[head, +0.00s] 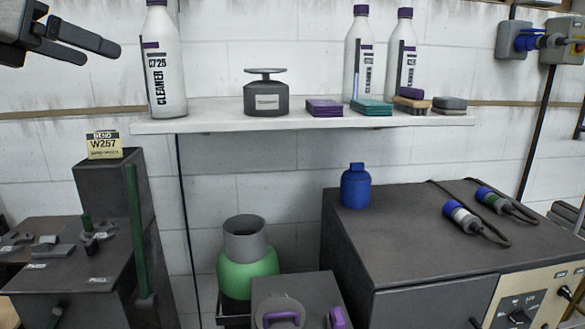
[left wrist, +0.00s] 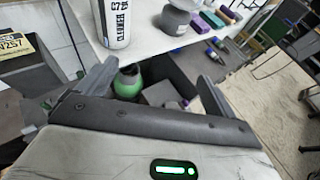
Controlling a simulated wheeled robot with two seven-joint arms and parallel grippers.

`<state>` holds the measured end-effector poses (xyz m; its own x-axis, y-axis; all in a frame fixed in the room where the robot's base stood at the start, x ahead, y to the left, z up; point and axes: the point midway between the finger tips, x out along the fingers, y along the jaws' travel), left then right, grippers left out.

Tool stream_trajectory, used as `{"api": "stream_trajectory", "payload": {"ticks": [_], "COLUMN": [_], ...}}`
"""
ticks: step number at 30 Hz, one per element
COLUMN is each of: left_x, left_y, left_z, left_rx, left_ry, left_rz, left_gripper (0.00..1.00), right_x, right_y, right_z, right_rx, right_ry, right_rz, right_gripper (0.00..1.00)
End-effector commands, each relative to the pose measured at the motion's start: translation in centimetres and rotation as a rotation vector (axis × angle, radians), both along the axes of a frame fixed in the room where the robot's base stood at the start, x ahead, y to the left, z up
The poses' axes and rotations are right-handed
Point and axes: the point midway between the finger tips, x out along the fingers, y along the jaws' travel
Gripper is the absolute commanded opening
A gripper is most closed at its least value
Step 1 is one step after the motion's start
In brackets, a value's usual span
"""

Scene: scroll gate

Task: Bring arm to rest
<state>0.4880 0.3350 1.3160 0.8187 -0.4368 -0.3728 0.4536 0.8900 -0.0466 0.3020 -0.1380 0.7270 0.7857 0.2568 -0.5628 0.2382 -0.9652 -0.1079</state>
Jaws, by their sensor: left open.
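My left gripper (head: 101,53) is in the upper left corner of the head view, in the air to the left of a white cleaner bottle (head: 165,65). Its two dark fingers are apart, with nothing between them. In the left wrist view the open fingers (left wrist: 155,72) frame a green container with a grey neck (left wrist: 128,80), which stands well beyond them. The gripper touches nothing that I can see. I cannot make out my right gripper in either view.
A white shelf (head: 220,124) carries bottles, a dark scale-like pot (head: 266,95) and sponges (head: 325,108). Below stand a dark cabinet (head: 345,250) with a blue bottle (head: 355,187), and a machine with a yellow W257 sign (head: 104,145). Open floor (left wrist: 275,115) shows right in the wrist view.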

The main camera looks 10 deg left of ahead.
Motion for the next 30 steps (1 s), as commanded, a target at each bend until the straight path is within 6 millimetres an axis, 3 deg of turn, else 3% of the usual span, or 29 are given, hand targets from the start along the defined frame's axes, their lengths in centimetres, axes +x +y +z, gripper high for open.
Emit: {"api": "stream_trajectory", "payload": {"ticks": [8,11,15,18,23,26,30], "left_x": [2.3,2.5,1.5,0.5,-0.1,-0.2,-2.2], "left_y": [-7.5,-11.3,-16.9,-19.3,-19.4,-18.2,-16.8], "left_z": [-5.5,-8.5,-13.4,-16.5,-22.3,-28.0,-38.1], "left_rx": [-0.159,-0.297,-0.648,-0.992,-1.586,-1.947,-2.356], "left_ry": [0.03,0.062,0.148,0.239,0.416,0.544,0.728], "left_rz": [-0.254,-0.378,-0.55,-0.596,-0.464,-0.242,0.21], "left_gripper": [0.93,0.93,0.93,0.93,0.93,0.93,0.93], "right_x": [0.6,0.5,0.4,0.4,0.4,0.4,0.3], "right_y": [0.0,0.0,0.0,-0.1,-0.1,-0.1,-0.1], "right_z": [0.4,0.3,0.3,0.3,0.2,0.2,0.2], "right_rx": [0.0,-0.001,0.0,-0.001,-0.001,-0.001,-0.001], "right_ry": [-0.017,-0.014,-0.011,-0.01,-0.01,-0.01,-0.01], "right_rz": [0.0,0.0,0.0,0.0,0.0,-0.001,-0.001], "right_gripper": [0.36,0.36,0.36,0.36,0.36,0.36,0.36]}}
